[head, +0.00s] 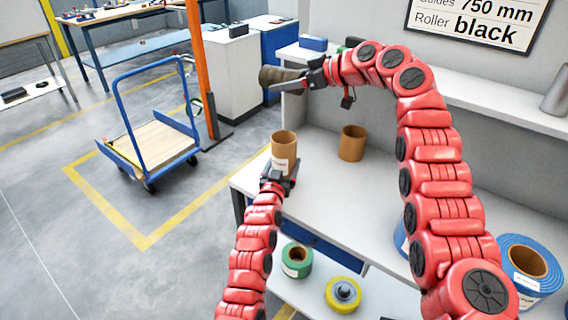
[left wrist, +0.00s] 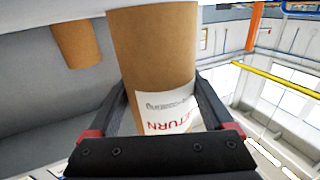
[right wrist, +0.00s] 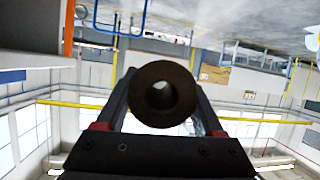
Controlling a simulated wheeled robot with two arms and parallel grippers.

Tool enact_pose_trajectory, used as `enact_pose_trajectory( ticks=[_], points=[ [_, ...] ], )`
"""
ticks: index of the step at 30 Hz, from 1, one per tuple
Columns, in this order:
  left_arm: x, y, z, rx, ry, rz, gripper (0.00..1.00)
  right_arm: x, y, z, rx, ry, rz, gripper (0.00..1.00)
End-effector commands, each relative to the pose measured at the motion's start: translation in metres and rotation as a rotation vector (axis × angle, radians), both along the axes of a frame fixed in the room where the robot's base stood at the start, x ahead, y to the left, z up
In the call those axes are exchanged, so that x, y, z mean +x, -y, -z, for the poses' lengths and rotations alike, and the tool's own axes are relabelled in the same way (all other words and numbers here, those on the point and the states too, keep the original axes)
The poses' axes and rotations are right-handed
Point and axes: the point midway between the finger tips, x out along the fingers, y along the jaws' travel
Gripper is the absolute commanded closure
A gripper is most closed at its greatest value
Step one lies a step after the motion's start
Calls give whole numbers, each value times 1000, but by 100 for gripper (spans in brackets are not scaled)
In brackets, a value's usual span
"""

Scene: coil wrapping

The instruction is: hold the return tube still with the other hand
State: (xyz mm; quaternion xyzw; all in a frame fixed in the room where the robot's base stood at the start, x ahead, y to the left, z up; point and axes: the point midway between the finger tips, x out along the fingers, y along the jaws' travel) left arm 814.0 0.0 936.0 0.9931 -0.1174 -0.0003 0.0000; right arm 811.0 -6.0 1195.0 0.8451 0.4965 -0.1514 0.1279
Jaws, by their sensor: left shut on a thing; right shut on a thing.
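The return tube (head: 284,146) is a brown cardboard tube with a white label, standing upright near the front left edge of the bench. My left gripper (head: 280,178) is shut on its lower part. In the left wrist view the tube (left wrist: 155,50) sits between the two fingers (left wrist: 168,110), and its label reads "RETURN". My right gripper (head: 318,76) is raised at the back left of the bench, shut on a dark hollow roll (head: 280,75). In the right wrist view the roll's round end (right wrist: 162,94) faces the camera between the fingers (right wrist: 162,105).
A second cardboard tube (head: 352,143) stands on the bench (head: 400,190), right of the return tube; it also shows in the left wrist view (left wrist: 76,44). Below are a green roll (head: 297,260), a yellow roll (head: 343,294) and a blue roll (head: 530,265). A blue cart (head: 150,142) stands on the floor.

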Motion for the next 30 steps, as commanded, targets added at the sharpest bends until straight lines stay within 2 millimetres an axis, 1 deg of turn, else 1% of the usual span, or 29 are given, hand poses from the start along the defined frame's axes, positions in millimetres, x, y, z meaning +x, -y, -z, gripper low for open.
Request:
enact_pose_trajectory(
  ticks=[5,30],
  points=[
    [0,0,0,0,0,0,73,0,0,2,1,0,0,97],
    [0,0,0,0,0,0,73,0,0,61,0,1,0,97]
  ],
)
